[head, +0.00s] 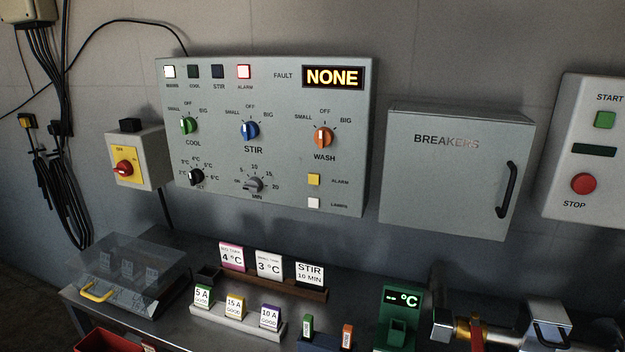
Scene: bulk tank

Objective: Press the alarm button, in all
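The alarm button (314,180) is a small yellow square on the lower right of the grey control panel (350,130), with the word ALARM beside it. A white square button (314,203) labelled LAMPS sits just below it. In the panel's top row, the ALARM lamp (244,71) looks bright white with a red rim. The FAULT display (333,77) reads NONE in yellow letters. Nothing covers the alarm button. I can make out neither my left nor my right gripper in the head view.
Right of the panel are a closed BREAKERS box (455,175) and a START/STOP box (590,150). A red rotary switch (124,168) is at left. Below, the bench holds a clear-lidded box (135,270), label cards, a green thermometer unit (400,315) and metal fittings. The space before the panel looks clear.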

